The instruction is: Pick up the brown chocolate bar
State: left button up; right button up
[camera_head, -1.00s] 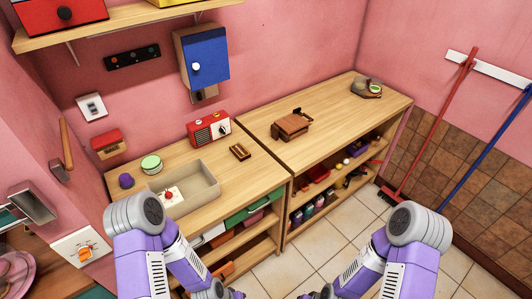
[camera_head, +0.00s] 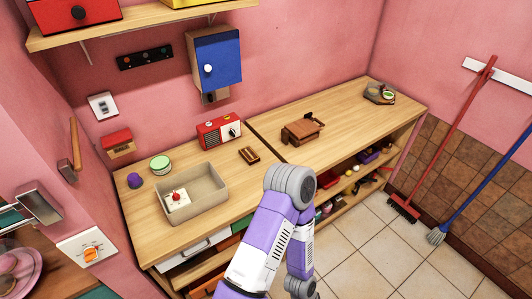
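A small brown bar (camera_head: 249,155), which looks like the chocolate bar, lies flat on the left part of the wooden counter. It is right of the open beige tray and just below the red radio. Nothing touches it. My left arm rises from the bottom edge, bends at a grey elbow right of the tray, and runs back down out of the picture. Its gripper is below the frame. My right arm and gripper are out of the picture too.
The beige tray (camera_head: 221,190) holds a white item with a red top. The red radio (camera_head: 219,133), a green-lidded tin (camera_head: 160,164) and a purple object (camera_head: 134,181) stand nearby. A brown boxy object (camera_head: 302,131) sits right of the bar. Shelves below hold small items.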

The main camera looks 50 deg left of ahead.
aim_at(249, 155)
jog(key=i, duration=0.75)
jog(key=u, duration=2.35)
